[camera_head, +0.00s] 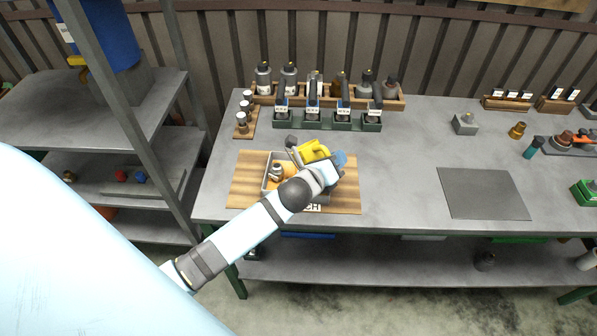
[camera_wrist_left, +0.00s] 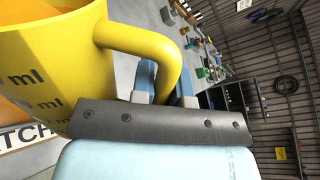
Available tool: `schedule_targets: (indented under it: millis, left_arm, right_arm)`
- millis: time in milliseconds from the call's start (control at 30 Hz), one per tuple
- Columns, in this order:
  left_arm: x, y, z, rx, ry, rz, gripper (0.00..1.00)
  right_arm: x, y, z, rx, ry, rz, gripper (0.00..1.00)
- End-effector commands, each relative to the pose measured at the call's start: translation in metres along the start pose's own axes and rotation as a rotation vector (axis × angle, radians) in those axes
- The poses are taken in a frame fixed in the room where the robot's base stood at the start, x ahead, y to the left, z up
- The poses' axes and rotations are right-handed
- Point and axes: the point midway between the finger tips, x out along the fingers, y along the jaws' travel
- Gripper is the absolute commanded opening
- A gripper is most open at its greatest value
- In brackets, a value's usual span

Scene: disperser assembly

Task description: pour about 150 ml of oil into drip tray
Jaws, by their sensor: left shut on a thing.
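My left gripper (camera_head: 333,168) is shut on the handle of a yellow measuring jug (camera_head: 314,151) above the wooden board. The wrist view shows the jug (camera_wrist_left: 75,75) large, with dark ml marks, and its handle between the blue fingers (camera_wrist_left: 165,85). The jug seems tilted, but I cannot tell how far. The drip tray (camera_head: 266,172), grey and square, is on the board just left of the jug. A metal fitting (camera_head: 276,171) and an orange-brown surface show inside it. My forearm and gripper hide the tray's right side. No oil stream is visible. My right gripper is out of view.
The wooden board (camera_head: 243,185) lies at the bench's left. Behind it stand a green rack (camera_head: 328,122) with labelled holders and a wooden rack of bottles (camera_head: 264,80). A dark mat (camera_head: 482,194) lies to the right. The bench between board and mat is clear.

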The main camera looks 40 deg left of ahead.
Motion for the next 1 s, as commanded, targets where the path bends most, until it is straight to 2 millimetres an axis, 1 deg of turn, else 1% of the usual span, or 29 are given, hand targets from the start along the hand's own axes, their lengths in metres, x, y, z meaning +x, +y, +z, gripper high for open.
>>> schedule_targets:
  millis: [1000]
  left_arm:
    - [0.0003,0.0002,0.0039,-0.042,0.007,-0.001,0.00]
  right_arm:
    - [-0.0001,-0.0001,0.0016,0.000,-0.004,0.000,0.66]
